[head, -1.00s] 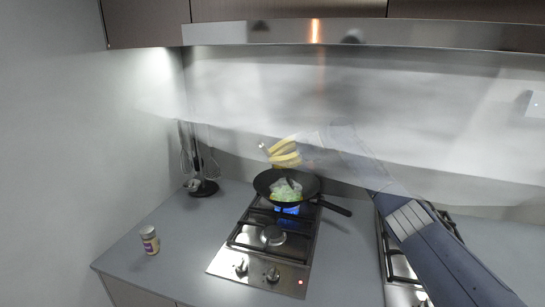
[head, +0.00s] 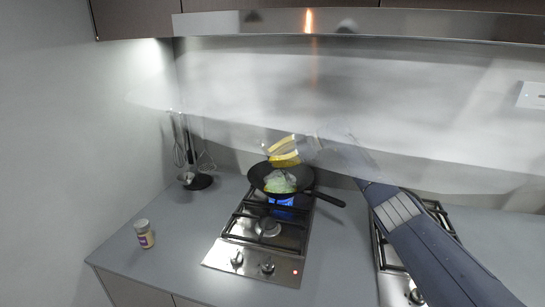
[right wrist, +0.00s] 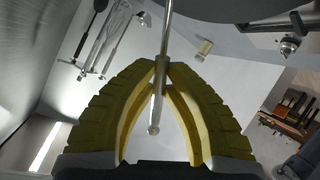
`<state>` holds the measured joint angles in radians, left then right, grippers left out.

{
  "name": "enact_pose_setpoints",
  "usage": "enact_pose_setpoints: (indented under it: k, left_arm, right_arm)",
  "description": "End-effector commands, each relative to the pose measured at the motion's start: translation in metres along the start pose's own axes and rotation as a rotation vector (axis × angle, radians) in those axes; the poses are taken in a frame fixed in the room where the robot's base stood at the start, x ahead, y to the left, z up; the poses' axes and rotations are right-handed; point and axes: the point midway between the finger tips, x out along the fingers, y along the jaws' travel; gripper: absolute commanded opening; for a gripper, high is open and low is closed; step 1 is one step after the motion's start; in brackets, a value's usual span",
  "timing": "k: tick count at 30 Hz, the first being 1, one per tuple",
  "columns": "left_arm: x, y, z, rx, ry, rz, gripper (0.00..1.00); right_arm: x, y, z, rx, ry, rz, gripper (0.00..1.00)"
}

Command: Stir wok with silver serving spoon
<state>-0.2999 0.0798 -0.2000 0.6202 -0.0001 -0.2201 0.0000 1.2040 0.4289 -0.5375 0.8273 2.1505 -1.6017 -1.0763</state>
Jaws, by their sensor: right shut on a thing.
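The black wok (head: 311,176) sits on the back burner with a blue flame under it. It holds pale green and white food (head: 281,182). My right gripper (head: 284,158), with yellow fingers, is above the wok's far side. In the right wrist view its fingers (right wrist: 163,72) are shut on the thin handle of the silver serving spoon (right wrist: 157,97). The spoon's shaft runs up out of that frame, and its bowl is not clear in either view. The left gripper is not in view.
A utensil stand (head: 199,181) with whisk and ladle stands at the back left. A small jar (head: 144,233) is on the counter at the left. The front burner (head: 268,227) is empty. A second hob (head: 392,275) is at right.

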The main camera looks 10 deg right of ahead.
Motion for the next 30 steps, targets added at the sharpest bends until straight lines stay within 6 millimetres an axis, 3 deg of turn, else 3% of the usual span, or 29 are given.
enact_pose_setpoints:
  k: [25, 30]
  left_arm:
    - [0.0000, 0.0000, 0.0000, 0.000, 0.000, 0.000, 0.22]
    - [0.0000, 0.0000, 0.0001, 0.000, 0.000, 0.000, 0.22]
  right_arm:
    - [0.0000, 0.0002, 0.0017, 0.000, 0.000, 0.000, 0.00]
    - [0.0029, 0.0084, 0.0026, 0.003, 0.001, 0.003, 0.00]
